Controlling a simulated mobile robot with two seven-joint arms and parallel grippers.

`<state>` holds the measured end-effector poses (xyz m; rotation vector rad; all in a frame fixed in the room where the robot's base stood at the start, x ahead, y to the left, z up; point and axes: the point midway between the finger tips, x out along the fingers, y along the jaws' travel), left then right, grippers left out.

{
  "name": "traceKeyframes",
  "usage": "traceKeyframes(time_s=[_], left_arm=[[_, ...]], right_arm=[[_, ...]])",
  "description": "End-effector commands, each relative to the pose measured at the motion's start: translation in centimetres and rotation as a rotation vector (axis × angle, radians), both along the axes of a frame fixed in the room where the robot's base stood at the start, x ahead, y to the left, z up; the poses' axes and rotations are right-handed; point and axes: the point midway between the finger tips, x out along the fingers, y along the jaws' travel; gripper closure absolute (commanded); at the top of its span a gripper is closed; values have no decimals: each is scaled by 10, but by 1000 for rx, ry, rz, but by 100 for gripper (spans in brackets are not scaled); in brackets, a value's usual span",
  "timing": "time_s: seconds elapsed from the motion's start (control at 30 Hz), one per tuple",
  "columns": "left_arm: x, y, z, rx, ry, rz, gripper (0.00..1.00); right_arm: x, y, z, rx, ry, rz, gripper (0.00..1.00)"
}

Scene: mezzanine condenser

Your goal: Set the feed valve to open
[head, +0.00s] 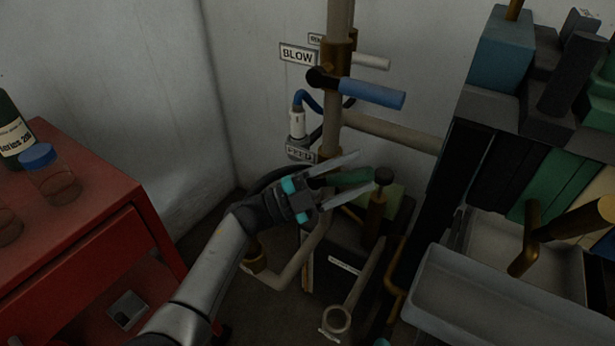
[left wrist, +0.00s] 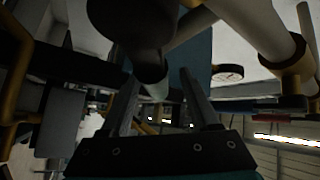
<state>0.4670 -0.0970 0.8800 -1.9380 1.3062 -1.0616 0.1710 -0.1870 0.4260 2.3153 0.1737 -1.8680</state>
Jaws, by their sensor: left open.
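The feed valve's green lever (head: 350,178) points right, close to horizontal, below the small FEED label (head: 300,153) on the pipe. My left gripper (head: 367,169) is open, with one finger above the lever and one below it in the head view. The gripper's body hides the lever's left end and the valve body. In the left wrist view, my open fingers (left wrist: 160,82) have a dark, rounded bar between or just beyond them. Whether either finger touches the lever cannot be told. My right gripper is not in view.
A brass stem with a dark knob (head: 383,176) stands just right of my fingertips. A red cabinet (head: 75,235) bearing bottles is at left. A grey trough (head: 480,300) is at right.

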Motion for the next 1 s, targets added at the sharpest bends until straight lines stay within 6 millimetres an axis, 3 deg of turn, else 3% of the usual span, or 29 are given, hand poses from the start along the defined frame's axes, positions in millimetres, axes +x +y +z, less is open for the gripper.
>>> traceKeyframes(time_s=[0.5, 0.7, 0.93, 1.0], left_arm=[[-21, 92, 1, 3, -1, 1, 38], [-24, 104, 1, 0, -1, 0, 38], [-24, 104, 0, 0, -1, 0, 38], [-24, 104, 0, 0, -1, 0, 38]], right_arm=[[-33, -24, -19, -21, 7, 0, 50], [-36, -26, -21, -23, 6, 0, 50], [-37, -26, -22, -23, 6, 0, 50], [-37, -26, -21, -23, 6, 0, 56]])
